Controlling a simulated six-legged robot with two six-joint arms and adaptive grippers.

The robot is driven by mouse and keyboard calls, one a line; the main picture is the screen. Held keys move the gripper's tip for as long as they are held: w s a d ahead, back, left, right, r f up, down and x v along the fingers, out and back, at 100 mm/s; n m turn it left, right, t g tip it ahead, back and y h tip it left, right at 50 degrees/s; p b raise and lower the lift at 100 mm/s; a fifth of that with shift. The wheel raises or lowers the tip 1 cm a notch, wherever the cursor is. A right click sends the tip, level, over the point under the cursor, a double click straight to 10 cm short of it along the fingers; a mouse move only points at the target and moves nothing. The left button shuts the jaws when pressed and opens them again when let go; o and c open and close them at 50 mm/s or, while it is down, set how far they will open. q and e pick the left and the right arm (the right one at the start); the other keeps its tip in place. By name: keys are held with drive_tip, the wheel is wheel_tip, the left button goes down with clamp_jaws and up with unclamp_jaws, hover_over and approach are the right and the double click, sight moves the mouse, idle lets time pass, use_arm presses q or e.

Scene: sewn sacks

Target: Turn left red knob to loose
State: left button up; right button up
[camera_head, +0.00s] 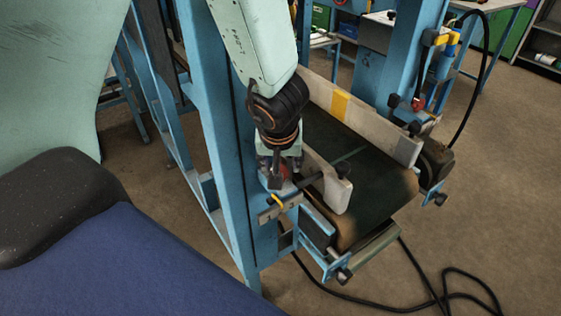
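The left red knob (284,173) sits on the near blue post beside the conveyor and is mostly covered by my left gripper (279,166). The gripper points down at the knob, its fingers close around it. I cannot tell whether they press on it. A yellow-tipped lever (277,201) sits just below the knob. A second red knob (418,103) shows on the far side of the conveyor. My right gripper is not in view.
The dark green conveyor belt (375,185) runs right of the knob between pale side guides (338,193). A blue frame post (222,130) stands close left of my gripper. A black cable (440,300) lies on the floor.

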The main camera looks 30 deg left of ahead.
use_arm(q)
drive_tip(key=shift+a, duration=0.15)
drive_tip(key=c, duration=0.4)
clamp_jaws()
drive_tip(key=shift+s+p, duration=0.1)
drive_tip(key=shift+p, duration=0.3)
drive_tip(key=shift+n+p, duration=0.7)
drive_tip(key=shift+p, duration=0.15)
drive_tip(key=n+p, duration=0.1)
drive_tip(key=p, duration=0.3)
drive_tip(key=n+g+y+p, duration=0.1)
drive_tip(key=n+p, duration=0.1)
drive_tip(key=p, duration=0.2)
drive_tip(key=n+p, duration=0.2)
drive_tip(key=p, duration=0.1)
drive_tip(key=shift+s+a+r+g+y+p, duration=0.1)
drive_tip(key=shift+s+g+y+p, duration=0.2)
drive_tip(key=shift+g+y+p, duration=0.1)
drive_tip(key=shift+f+n+p, duration=0.2)
drive_tip(key=shift+n+p, duration=0.4)
drive_tip(key=shift+p, duration=0.65)
